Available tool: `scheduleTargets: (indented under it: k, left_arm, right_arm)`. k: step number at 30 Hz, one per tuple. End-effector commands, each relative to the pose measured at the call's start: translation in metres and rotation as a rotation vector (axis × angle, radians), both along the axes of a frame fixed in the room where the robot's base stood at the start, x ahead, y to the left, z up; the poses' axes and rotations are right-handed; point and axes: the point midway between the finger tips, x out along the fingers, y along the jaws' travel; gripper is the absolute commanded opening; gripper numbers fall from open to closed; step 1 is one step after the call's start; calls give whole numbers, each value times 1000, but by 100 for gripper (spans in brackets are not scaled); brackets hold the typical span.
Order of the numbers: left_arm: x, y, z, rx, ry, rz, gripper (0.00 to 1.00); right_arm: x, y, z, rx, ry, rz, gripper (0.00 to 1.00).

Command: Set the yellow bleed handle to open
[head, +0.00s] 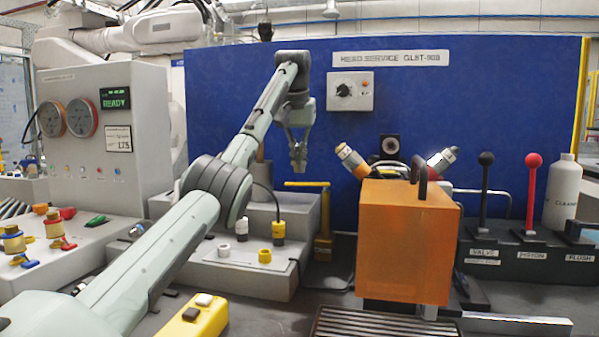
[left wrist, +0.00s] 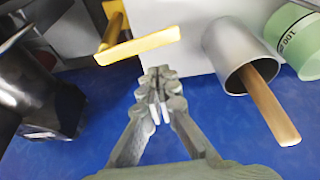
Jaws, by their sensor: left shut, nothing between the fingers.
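A yellow handle (head: 308,184), which I take as the bleed handle, is a level bar on top of a yellow post (head: 323,225), in front of the blue panel. In the left wrist view the yellow bar (left wrist: 140,45) shows beyond my fingertips and a little left. My left gripper (head: 299,167) points down and appears just above the bar in the head view. Its fingers (left wrist: 158,80) are together and empty, with a visible gap to the bar. No open or shut marking on the handle is readable. My right gripper is not in view.
An orange box (head: 405,245) with a dark handle stands right of the yellow post. A black lever (head: 485,190) and a red lever (head: 532,190) stand farther right. In the wrist view, a metal cup (left wrist: 232,50) with a wooden stick is right of the fingers.

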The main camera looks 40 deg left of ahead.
Motion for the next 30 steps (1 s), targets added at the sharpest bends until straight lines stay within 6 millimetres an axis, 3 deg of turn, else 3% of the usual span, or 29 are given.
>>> scheduleTargets:
  k: [6, 12, 19, 23, 30]
  left_arm:
    - [-15, -7, 48, 2, -2, 0, 0]
    - [-22, -12, 73, -1, -1, 1, 0]
    - [-28, -12, 88, 36, -9, -70, 0]
    - [-34, -8, 102, 167, -21, -306, 0]
    - [-57, -18, 120, 581, 65, -982, 0]
  right_arm:
    - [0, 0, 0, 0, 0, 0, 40]
    - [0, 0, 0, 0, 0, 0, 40]
    - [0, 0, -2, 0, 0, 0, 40]
    - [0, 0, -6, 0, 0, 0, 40]
    - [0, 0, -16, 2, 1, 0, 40]
